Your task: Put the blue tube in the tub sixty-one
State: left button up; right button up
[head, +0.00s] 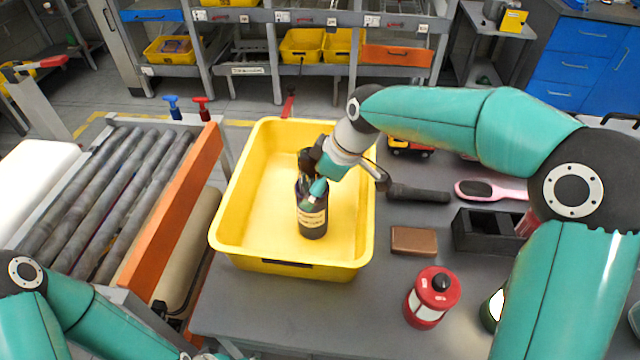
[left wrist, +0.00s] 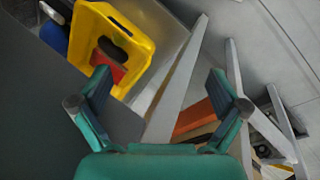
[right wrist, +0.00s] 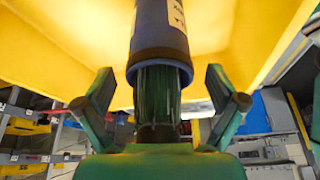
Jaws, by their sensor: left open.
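I cannot make out a blue tube for certain. A blue thing (left wrist: 56,38) shows partly in the left wrist view, beside a small yellow tub (left wrist: 147,48) holding red and dark items. A large yellow tub (head: 225,232) stands on the table in the head view; no number is readable. A dark labelled bottle (head: 313,222) stands in it. My right gripper (head: 315,172) is at the bottle's top; in the right wrist view its fingers (right wrist: 158,95) stand apart either side of the bottle's neck (right wrist: 158,90), with gaps. My left gripper (left wrist: 160,85) is open and empty.
A roller conveyor (head: 100,190) with an orange side rail lies left of the large tub. On the table to its right are a brown box (head: 414,241), a red lantern (head: 432,297), a black tray (head: 485,232), a pink brush (head: 490,190) and a dark microphone-like item (head: 418,194).

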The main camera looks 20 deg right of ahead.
jog(key=shift+r, duration=0.1)
jog(key=v, duration=1.2)
dwell(0.4)
